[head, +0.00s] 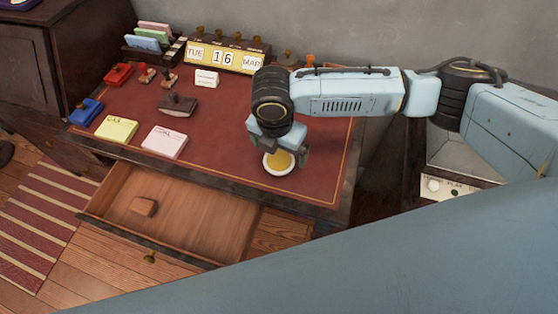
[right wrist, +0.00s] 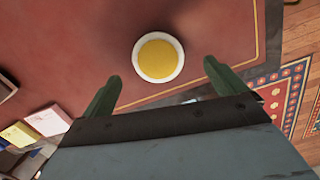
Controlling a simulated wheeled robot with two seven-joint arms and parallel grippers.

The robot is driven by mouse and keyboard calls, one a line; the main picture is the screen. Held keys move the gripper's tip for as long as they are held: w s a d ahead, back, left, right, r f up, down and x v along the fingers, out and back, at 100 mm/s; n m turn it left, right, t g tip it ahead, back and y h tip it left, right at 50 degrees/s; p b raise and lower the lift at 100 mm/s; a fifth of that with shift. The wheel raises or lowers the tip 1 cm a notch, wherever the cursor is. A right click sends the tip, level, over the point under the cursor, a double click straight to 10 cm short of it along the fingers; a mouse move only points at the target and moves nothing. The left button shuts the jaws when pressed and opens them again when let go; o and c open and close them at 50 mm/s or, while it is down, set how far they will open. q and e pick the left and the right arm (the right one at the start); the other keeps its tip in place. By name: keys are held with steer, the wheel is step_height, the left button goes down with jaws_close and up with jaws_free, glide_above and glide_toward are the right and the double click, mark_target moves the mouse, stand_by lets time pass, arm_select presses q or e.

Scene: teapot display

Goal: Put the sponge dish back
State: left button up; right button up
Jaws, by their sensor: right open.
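The sponge dish (head: 279,163) is a small round white dish with a yellow sponge in it. It sits on the red desk top near the front right edge. In the right wrist view the sponge dish (right wrist: 158,57) lies ahead of and between my fingertips, with a gap to each. My right gripper (head: 278,147) is open and empty, just above and behind the dish in the head view; its two green fingers also show in the right wrist view (right wrist: 160,80). My left gripper is not in view.
The desk (head: 225,134) bears a calendar (head: 225,57), a dark blotter (head: 178,104), small stamps, a yellow pad (head: 116,129) and a pink pad (head: 164,142). An open drawer (head: 190,206) with a small brown block (head: 143,206) juts out in front.

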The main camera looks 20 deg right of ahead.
mark_target(279, 159)
steer(key=f, duration=0.1)
steer(key=f+b, duration=0.1)
steer(key=f, duration=0.2)
steer(key=shift+w+f, duration=0.25)
steer(key=shift+f, duration=0.2)
steer(key=shift+c, duration=1.3)
steer(key=c, duration=0.7)
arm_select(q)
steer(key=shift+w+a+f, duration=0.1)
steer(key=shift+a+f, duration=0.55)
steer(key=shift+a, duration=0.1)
arm_select(e)
steer(key=c, duration=0.3)
